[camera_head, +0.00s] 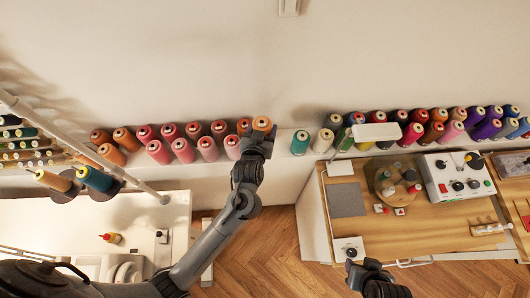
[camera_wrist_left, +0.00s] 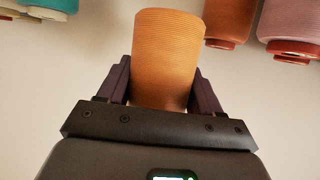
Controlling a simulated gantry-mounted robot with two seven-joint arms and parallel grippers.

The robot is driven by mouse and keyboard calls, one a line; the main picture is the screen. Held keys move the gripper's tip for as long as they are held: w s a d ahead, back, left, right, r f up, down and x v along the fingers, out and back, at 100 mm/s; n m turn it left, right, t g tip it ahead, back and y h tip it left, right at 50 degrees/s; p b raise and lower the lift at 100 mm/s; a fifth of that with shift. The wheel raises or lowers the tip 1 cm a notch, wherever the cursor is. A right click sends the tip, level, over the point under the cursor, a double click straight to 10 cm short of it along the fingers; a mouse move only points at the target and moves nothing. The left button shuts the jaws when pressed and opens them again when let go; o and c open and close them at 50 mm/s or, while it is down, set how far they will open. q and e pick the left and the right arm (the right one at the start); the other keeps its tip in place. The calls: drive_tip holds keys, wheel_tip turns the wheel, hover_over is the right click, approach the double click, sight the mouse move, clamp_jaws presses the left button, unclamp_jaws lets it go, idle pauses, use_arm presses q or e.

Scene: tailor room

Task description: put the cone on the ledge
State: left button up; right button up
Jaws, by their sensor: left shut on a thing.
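An orange thread cone (camera_head: 262,124) is in my left gripper (camera_head: 258,140), at the ledge (camera_head: 285,139) along the wall. In the left wrist view the cone (camera_wrist_left: 166,58) stands between the two dark fingers of my left gripper (camera_wrist_left: 165,85), which are shut on it. Its lower end is hidden by the gripper body, so I cannot tell whether it touches the ledge. My right gripper (camera_head: 365,272) is at the bottom of the head view, over the floor, away from the cone; its fingers are too small to read.
Red and orange cones (camera_head: 182,149) stand on the ledge left of my left gripper. A wooden workbench (camera_head: 425,235) with a control box (camera_head: 457,178) is at right.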

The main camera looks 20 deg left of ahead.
use_arm(q)
drive_tip(key=f, duration=0.1)
drive_tip(key=d+f, duration=0.1)
drive_tip(key=f, duration=0.1)
drive_tip(key=w+f+b, duration=0.1)
drive_tip(key=f, duration=0.1)
drive_tip(key=shift+d+f, duration=0.15)
drive_tip(key=shift+d, duration=0.15)
drive_tip(key=shift+f+b, duration=0.4)
drive_tip(key=shift+f, duration=1.85)
drive_tip(key=shift+f, duration=0.1)
drive_tip(key=o, duration=1.2)
drive_tip(key=shift+c, duration=0.2)
